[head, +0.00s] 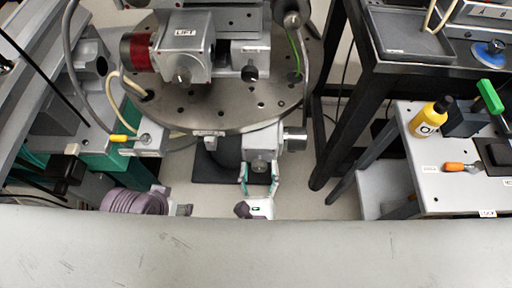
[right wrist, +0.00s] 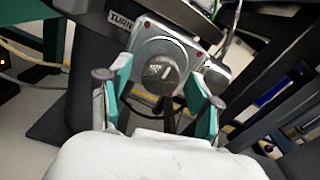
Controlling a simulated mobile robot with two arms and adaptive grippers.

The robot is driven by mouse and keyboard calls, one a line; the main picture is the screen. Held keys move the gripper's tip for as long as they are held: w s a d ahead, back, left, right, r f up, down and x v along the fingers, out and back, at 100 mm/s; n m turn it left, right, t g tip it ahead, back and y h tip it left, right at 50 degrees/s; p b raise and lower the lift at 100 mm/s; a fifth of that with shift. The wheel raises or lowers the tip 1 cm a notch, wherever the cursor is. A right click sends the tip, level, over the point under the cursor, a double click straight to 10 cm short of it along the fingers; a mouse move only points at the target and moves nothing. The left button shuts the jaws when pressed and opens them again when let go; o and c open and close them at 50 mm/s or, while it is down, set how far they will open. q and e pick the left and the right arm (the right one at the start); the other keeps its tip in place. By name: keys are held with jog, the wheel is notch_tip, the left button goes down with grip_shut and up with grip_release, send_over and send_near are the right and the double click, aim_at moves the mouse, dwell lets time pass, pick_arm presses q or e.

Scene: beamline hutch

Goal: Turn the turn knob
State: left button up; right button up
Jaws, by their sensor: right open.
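The turn knob (right wrist: 160,73) is a dark grey round knob with a pale line across its face. It sits on a light grey housing (right wrist: 150,38) whose label, partly cut off from view, reads "TURN". In the head view the knob (head: 259,164) shows below the round metal plate, facing me. My right gripper (right wrist: 163,84) is open, its teal fingers on either side of the knob's outline. I see no clear contact, and cannot tell how far the tips reach around it. In the head view this gripper (head: 259,177) points up at the knob.
The round plate (head: 213,115) carries a block marked "LIFT" (head: 186,45) with its own dark knob. A black frame (head: 333,130) stands to the right. Beyond it, a white table (head: 445,195) holds a yellow bottle (head: 431,118) and an orange-handled tool (head: 456,166).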

jog(key=shift+w, duration=0.25)
pick_arm(q)
jog(key=shift+w, duration=0.2)
pick_arm(e)
jog(key=shift+s, duration=0.1)
pick_arm(q)
jog(key=shift+s, duration=0.1)
pick_arm(e)
jog(key=c, duration=1.1)
jog(key=shift+c, duration=0.2)
pick_arm(q)
jog(key=shift+r, duration=0.25)
pick_arm(e)
jog(key=shift+r+n, duration=0.1)
jog(key=shift+n, duration=0.2)
